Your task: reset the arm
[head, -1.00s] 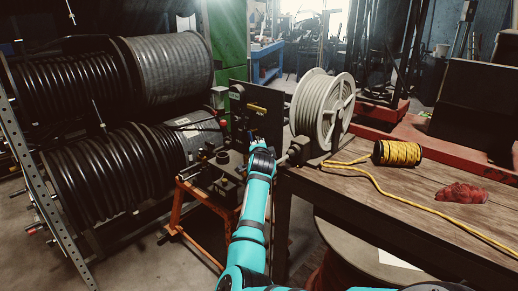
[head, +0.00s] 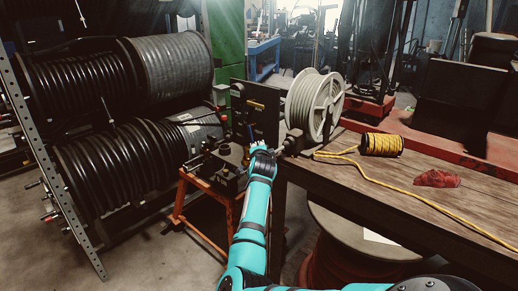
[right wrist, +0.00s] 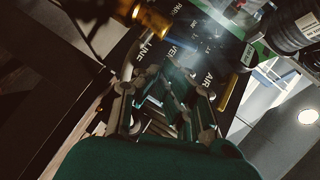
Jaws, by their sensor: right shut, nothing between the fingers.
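My right arm, turquoise with dark joints, reaches forward in the middle of the head view. Its gripper (head: 254,141) is small and partly hidden by the wrist, in front of a dark upright panel (head: 262,120). In the right wrist view the gripper (right wrist: 165,80) is shut and empty, its fingers in front of the panel (right wrist: 187,32), which bears the words LINE, VENT and AIR. I cannot tell whether it touches the panel. The crimper machine (head: 226,165) stands left of the gripper on an orange stand (head: 198,195). My left gripper is not in view.
Black hose reels (head: 95,165) fill a rack on the left. A wooden bench (head: 400,182) on the right holds a pale hose reel (head: 312,105), a yellow rope spool (head: 382,145) and a red cloth (head: 437,178). Floor is clear between rack and stand.

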